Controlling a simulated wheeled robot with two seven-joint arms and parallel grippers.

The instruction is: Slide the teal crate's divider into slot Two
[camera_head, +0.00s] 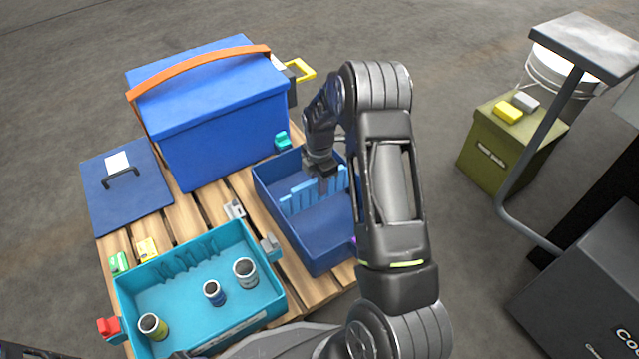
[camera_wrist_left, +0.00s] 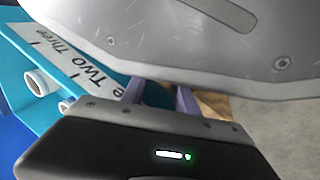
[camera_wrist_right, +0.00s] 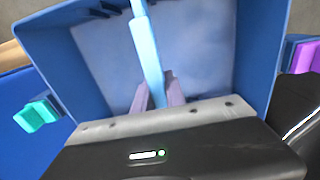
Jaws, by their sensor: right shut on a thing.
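The teal crate (camera_head: 200,249) sits at the front of the pallet, with slot ribs along its back inner wall and several cylinders inside. In the left wrist view its white label (camera_wrist_left: 75,65) reads "Two" and "Three". A light blue divider (camera_head: 302,196) stands in the dark blue crate (camera_head: 310,250); in the right wrist view it is an edge-on strip (camera_wrist_right: 146,45). My right gripper (camera_head: 323,184) reaches down there, its fingers (camera_wrist_right: 155,97) shut on the divider. My left gripper's fingers (camera_wrist_left: 160,95) are apart and empty beside the teal crate; the head view does not show them.
A big blue box (camera_head: 215,115) with an orange strap stands behind, and a blue lid (camera_head: 125,190) lies at left. Coloured clips sit on the crate rims. An olive box (camera_head: 510,145) and a grey post-mounted plate (camera_head: 585,45) stand right. Open floor lies between.

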